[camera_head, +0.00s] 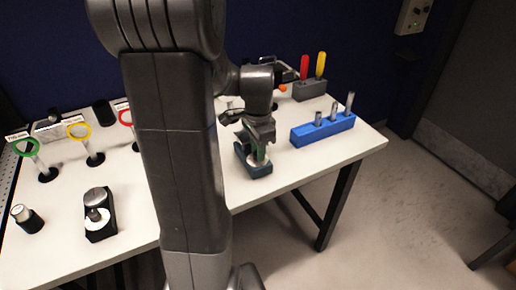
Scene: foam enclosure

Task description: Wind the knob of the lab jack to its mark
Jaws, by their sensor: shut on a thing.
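The lab jack (256,170), as best I can tell, is the small dark teal device on the white table, right of my arm. A white round part and a green part show on it. My gripper (257,142) points down over it and is shut on its knob. The fingers cover most of the knob, so its angle and the mark cannot be made out at this size.
A blue block (322,130) with metal pegs stands to the right. A grey holder (310,89) with red and yellow handles is behind. Coloured rings on stands (80,131) and a black device with a white disc (99,216) are at left. My arm hides the table's middle.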

